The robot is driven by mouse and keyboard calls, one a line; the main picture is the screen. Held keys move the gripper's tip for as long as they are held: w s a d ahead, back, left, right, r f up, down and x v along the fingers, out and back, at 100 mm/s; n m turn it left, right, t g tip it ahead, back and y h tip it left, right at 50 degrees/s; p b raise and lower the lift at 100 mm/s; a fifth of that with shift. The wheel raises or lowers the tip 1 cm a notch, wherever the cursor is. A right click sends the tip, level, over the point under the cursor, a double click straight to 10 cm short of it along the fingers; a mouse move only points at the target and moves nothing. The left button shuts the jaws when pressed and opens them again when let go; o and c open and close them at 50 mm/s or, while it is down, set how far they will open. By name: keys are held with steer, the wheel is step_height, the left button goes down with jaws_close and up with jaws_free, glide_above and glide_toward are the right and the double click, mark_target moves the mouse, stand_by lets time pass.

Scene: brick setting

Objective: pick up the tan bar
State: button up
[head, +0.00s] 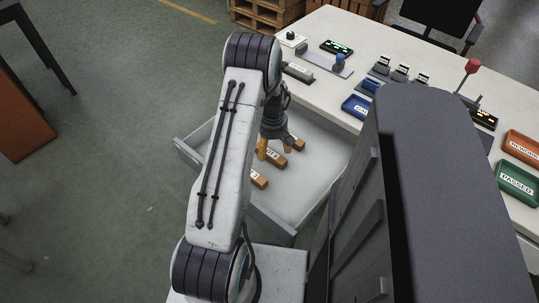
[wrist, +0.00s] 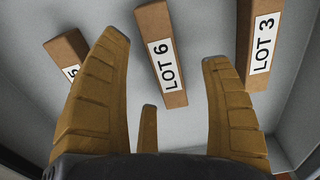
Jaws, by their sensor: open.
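Three tan-brown bars with white labels lie in an open drawer (head: 313,190). In the wrist view, the LOT 6 bar (wrist: 152,18) is in the middle, the LOT 3 bar (wrist: 244,35) at right, and a bar whose label shows a 5 (wrist: 66,46) at left. My gripper (wrist: 162,52) is open, its yellow-brown fingers spread either side of the LOT 6 bar in this view. The left finger partly hides the bar marked 5. In the head view my gripper (head: 274,151) is over the bars, and I cannot tell its exact height. Nothing is held.
The drawer walls stand close around the bars. A white worktop (head: 330,85) rises beside the drawer, with a blue tray (head: 356,107), a green PASSED tray (head: 516,187) and an orange tray (head: 521,147). Open floor (head: 110,170) lies to the left.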

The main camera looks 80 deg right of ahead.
mark_target(272, 152)
steer(key=shift+d+f, duration=0.1)
steer(key=shift+f, duration=1.65)
steer(key=c, duration=1.4)
steer(key=shift+o, duration=0.2)
steer(key=shift+r, duration=0.8)
step_height(272, 152, up, 3)
steer(key=shift+d+f, duration=0.1)
steer(key=s+a+r, duration=0.2)
steer(key=s+r, duration=0.4)
steer(key=s, duration=0.5)
steer(key=shift+s+a+r, duration=0.15)
steer(key=shift+a+r, duration=0.2)
steer(key=shift+a, duration=0.05)
